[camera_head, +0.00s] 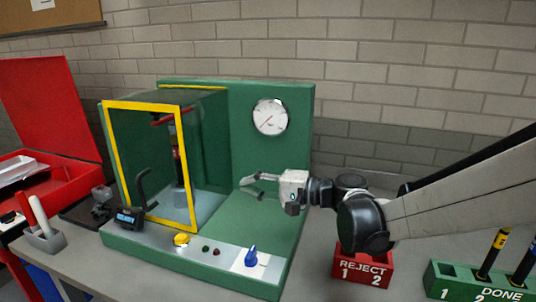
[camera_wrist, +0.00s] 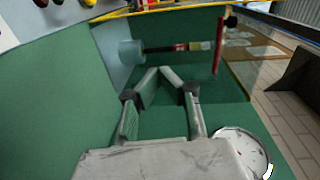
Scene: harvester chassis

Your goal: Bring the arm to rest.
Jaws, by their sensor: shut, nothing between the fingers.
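My gripper (camera_head: 254,186) shows in the head view in front of the green back panel (camera_head: 295,150) of the test rig, to the right of the yellow-framed enclosure and below the dial gauge (camera_head: 270,117). Its fingers are empty. In the wrist view the fingertips of my gripper (camera_wrist: 159,71) come together, with nothing between them. The arm reaches in from the right of the head view, with the gripper pointing left. I cannot tell how close the fingers are to the panel.
The yellow-framed enclosure (camera_head: 190,170) holds an upright banded rod (camera_head: 177,160). A blue knob (camera_head: 251,257) and yellow button (camera_head: 181,240) are on the rig's front. A red REJECT block (camera_head: 362,270) and green DONE rack (camera_head: 440,285) stand right, a red case (camera_head: 60,110) left.

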